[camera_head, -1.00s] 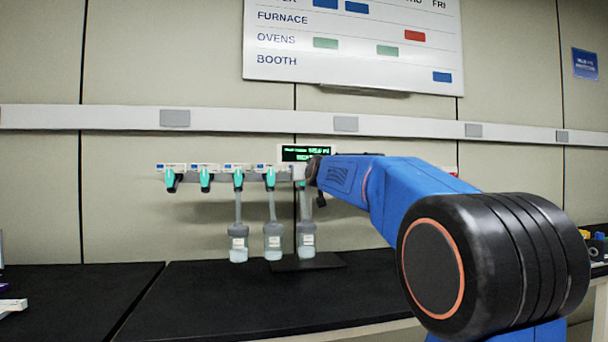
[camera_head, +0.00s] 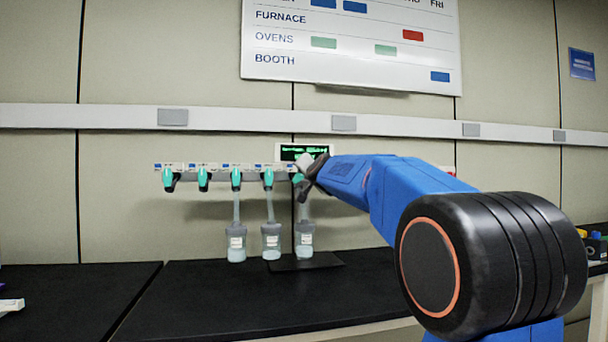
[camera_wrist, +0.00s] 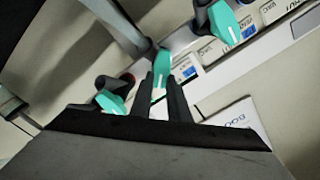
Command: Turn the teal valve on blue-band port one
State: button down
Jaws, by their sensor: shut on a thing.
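A row of teal valves hangs along the grey manifold on the back wall in the head view, with one teal valve (camera_head: 236,179) near its middle. In the wrist view, the two dark fingers of my gripper (camera_wrist: 162,85) are shut on a teal valve handle (camera_wrist: 161,64), which shows between the tips. Another teal valve (camera_wrist: 109,101) is to the left and another (camera_wrist: 222,20) to the upper right; both are clear of the fingers. In the head view my gripper (camera_head: 302,184) is at the right end of the row and partly hides the valve there.
A green-lit display (camera_head: 304,152) is just above my gripper. White labels with blue bands (camera_wrist: 215,49) run beside the valves.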

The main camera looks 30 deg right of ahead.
jog(key=shift+d+f+m, duration=0.1)
jog(key=shift+f+m, duration=0.1)
jog(key=shift+m, duration=1.1)
jog(key=c, duration=1.7)
grip_release()
jog(key=v, duration=1.7)
jog(key=shift+s+r, duration=0.1)
jog(key=shift+s, duration=0.15)
